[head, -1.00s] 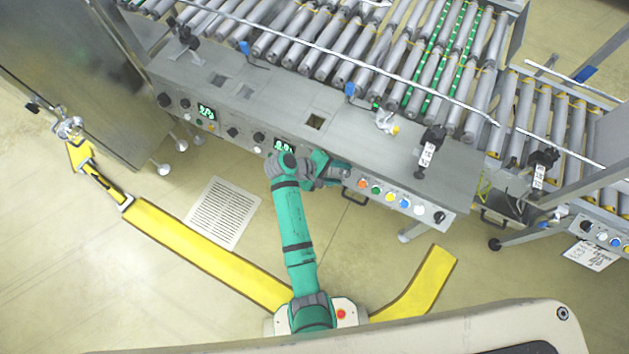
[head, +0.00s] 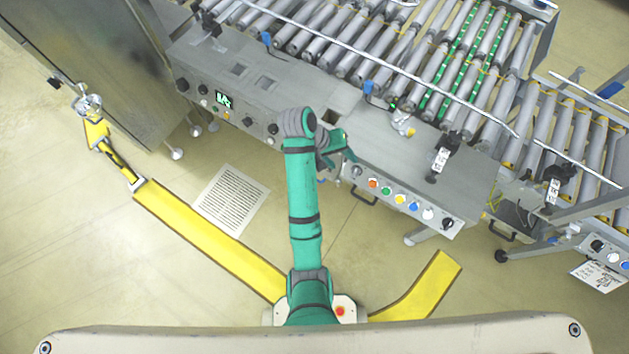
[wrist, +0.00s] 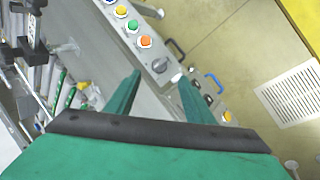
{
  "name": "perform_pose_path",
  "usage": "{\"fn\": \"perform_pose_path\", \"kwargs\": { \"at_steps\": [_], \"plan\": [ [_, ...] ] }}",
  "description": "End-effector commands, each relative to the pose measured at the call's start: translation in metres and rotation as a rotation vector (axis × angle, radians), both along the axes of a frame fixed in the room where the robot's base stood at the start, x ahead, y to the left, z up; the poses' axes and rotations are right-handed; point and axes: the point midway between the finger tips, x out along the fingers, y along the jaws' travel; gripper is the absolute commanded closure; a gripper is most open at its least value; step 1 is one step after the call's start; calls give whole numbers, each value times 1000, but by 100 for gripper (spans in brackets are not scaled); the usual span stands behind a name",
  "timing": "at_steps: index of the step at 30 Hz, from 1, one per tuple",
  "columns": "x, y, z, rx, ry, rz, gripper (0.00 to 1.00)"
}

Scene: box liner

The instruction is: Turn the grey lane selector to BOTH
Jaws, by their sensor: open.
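The control panel (head: 395,190) runs along the front of the roller conveyor. A grey selector knob (head: 356,171) sits on it, left of the row of coloured buttons. In the wrist view the knob (wrist: 160,66) shows beside the orange button, with a pale mark on its face. My gripper (head: 348,155) is close to the knob in the head view. In the wrist view my gripper (wrist: 160,74) is open and empty, its two green fingers apart, with the knob seen between and beyond their tips. I cannot read any position labels.
Handles (head: 363,198) stick out below.

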Motion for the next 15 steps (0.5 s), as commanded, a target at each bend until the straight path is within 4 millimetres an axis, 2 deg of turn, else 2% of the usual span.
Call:
{"fn": "perform_pose_path", "kwargs": {
  "at_steps": [1,15],
  "plan": [
    [1,5,7,0,-4,3,52],
    [-24,-6,-43,-4,-138,117,52]
  ]
}}
